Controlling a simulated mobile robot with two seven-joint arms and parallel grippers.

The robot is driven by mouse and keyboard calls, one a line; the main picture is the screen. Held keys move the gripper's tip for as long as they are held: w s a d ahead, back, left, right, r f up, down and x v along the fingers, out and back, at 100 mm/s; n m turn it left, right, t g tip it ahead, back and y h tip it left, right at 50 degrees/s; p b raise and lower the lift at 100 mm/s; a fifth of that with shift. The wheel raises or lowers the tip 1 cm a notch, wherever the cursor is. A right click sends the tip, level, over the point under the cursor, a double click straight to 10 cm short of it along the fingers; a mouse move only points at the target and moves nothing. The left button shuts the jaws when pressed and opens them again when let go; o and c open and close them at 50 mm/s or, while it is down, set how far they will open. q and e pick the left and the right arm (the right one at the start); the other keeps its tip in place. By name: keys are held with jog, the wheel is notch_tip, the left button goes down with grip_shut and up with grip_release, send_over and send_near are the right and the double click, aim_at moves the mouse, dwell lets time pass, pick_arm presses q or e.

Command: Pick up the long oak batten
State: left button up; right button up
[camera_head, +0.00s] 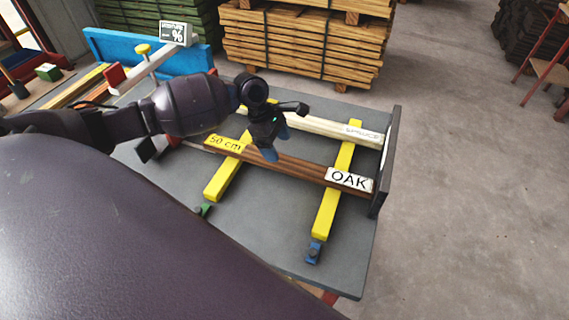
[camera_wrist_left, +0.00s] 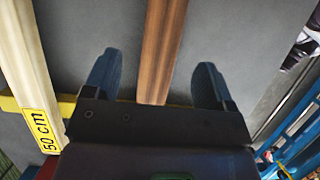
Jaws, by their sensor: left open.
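The oak batten (camera_head: 305,169) is long, brown and straight, with a white "OAK" label near its right end. It lies across two yellow bars on the grey table, its right end close to a dark upright plate. My left gripper (camera_head: 276,143) is over the batten, left of its middle, pointing down. In the left wrist view the jaws (camera_wrist_left: 155,80) are open, with the brown batten (camera_wrist_left: 163,45) between the fingers and a gap on each side. Whether the fingertips reach down beside it, I cannot tell. My right gripper is not in view.
A pale spruce batten (camera_head: 335,128) lies parallel behind the oak one. The right yellow bar (camera_head: 337,190) has a blue end block. The dark end plate (camera_head: 390,160) stands at the table's right edge. Bare grey table (camera_head: 270,225) lies in front. Timber stacks (camera_head: 305,45) stand behind.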

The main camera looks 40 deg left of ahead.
aim_at(283, 160)
pick_arm(q)
jog(key=shift+a+b+x, duration=0.2)
jog(key=shift+b+x, duration=0.3)
jog(key=shift+x, duration=2.45)
jog(key=shift+s, duration=0.1)
jog(key=shift+c, duration=0.2)
jog(key=c, duration=1.3)
jog(key=shift+o, duration=0.2)
